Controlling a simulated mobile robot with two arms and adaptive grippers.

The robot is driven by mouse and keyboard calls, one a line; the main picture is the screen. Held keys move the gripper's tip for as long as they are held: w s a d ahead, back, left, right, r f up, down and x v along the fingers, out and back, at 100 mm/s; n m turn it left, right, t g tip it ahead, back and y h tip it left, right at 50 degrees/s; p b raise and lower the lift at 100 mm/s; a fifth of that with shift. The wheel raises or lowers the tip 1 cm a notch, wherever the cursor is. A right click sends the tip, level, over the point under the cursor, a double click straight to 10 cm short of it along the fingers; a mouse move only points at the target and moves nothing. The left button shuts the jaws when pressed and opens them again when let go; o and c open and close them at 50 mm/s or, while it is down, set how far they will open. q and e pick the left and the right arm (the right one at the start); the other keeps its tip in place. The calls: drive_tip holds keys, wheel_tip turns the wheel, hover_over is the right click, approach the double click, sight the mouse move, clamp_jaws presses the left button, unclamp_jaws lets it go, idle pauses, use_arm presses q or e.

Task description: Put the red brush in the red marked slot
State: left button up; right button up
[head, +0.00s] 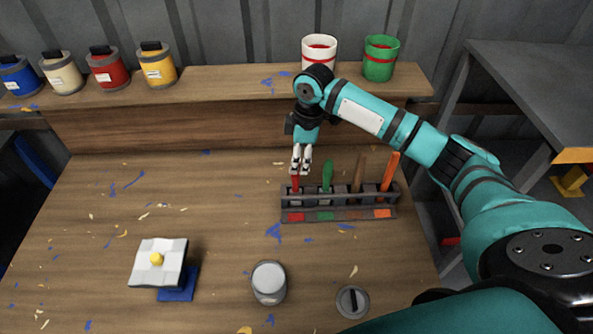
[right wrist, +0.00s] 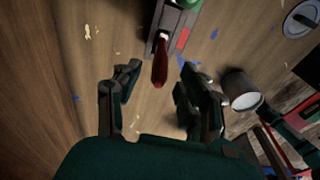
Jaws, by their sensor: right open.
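The red brush (head: 296,186) stands in the leftmost slot of the dark rack (head: 340,211), the slot marked by a red label (head: 295,217). Its red handle also shows in the right wrist view (right wrist: 160,62), pointing toward my gripper. My right gripper (head: 301,164) is open right above the handle; in the right wrist view its fingers (right wrist: 158,84) are spread on either side of the handle, apart from it. The brush's lower end is hidden in the rack. My left gripper is not in view.
The rack also holds a green-handled tool (head: 327,176), a brown one (head: 358,173) and an orange one (head: 389,172). A grey can (head: 269,283), a round lid (head: 352,302) and a cloth-topped block (head: 158,262) are in front. Paint tins line the back shelf (head: 230,83).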

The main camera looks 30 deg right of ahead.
wheel_tip(320, 180, up, 7)
drive_tip(key=shift+s+d+b, duration=0.2)
drive_tip(key=shift+d+b, duration=0.2)
